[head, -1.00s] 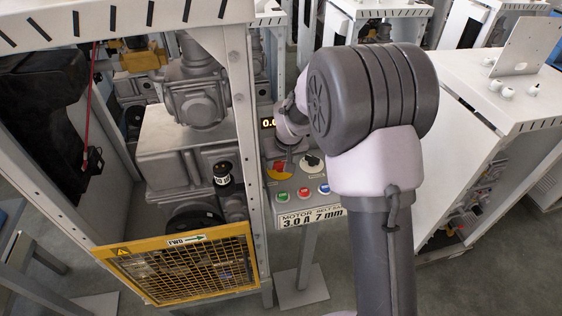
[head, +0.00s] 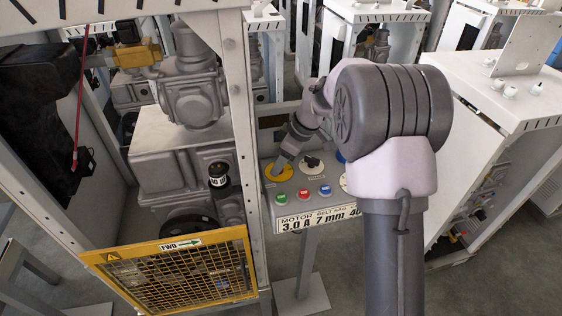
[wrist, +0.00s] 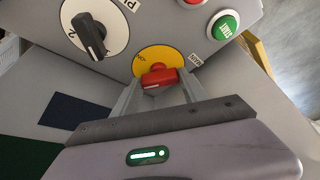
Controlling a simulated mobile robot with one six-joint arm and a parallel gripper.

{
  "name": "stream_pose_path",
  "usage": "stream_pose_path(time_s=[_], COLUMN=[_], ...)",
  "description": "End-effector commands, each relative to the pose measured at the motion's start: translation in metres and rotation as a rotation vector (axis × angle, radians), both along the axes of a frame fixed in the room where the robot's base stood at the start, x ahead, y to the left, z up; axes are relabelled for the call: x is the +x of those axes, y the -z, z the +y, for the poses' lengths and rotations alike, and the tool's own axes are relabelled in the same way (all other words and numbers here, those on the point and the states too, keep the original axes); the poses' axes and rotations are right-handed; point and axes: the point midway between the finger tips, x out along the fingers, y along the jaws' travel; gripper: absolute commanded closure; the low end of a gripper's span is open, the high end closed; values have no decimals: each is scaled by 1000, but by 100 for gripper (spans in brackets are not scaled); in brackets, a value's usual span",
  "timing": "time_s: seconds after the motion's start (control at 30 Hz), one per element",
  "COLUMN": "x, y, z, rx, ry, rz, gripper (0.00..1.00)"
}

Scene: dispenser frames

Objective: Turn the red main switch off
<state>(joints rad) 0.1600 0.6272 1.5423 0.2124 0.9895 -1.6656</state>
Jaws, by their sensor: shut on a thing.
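The red main switch (wrist: 158,77) is a red handle on a round yellow plate (wrist: 157,58) in the wrist view. Its handle lies roughly crosswise in that view. My gripper (wrist: 160,90) has one finger on each side of the handle and is shut on it. In the head view the yellow plate (head: 274,173) is at the upper left of the grey control panel (head: 292,211), and my gripper (head: 281,163) reaches down onto it. The red handle is hidden there by my gripper. Small lettering on the plate is hard to read.
A black selector knob (wrist: 90,35) on a white dial is beside the switch. Green (head: 281,198), red (head: 303,194) and blue (head: 325,190) buttons are below. The frame post (head: 245,130) and yellow mesh guard (head: 180,268) stand close on the left.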

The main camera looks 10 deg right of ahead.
Motion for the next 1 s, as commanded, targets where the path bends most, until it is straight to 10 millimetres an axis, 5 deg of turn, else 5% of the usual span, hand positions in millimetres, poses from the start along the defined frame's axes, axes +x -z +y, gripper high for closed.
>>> stream_pose_path(time_s=[0.5,1.0], x=[3,5], y=[-4,-1], z=[-2,-2], rx=[0,-1], ry=[-440,-630], rz=[1,-1], gripper=[90,90])
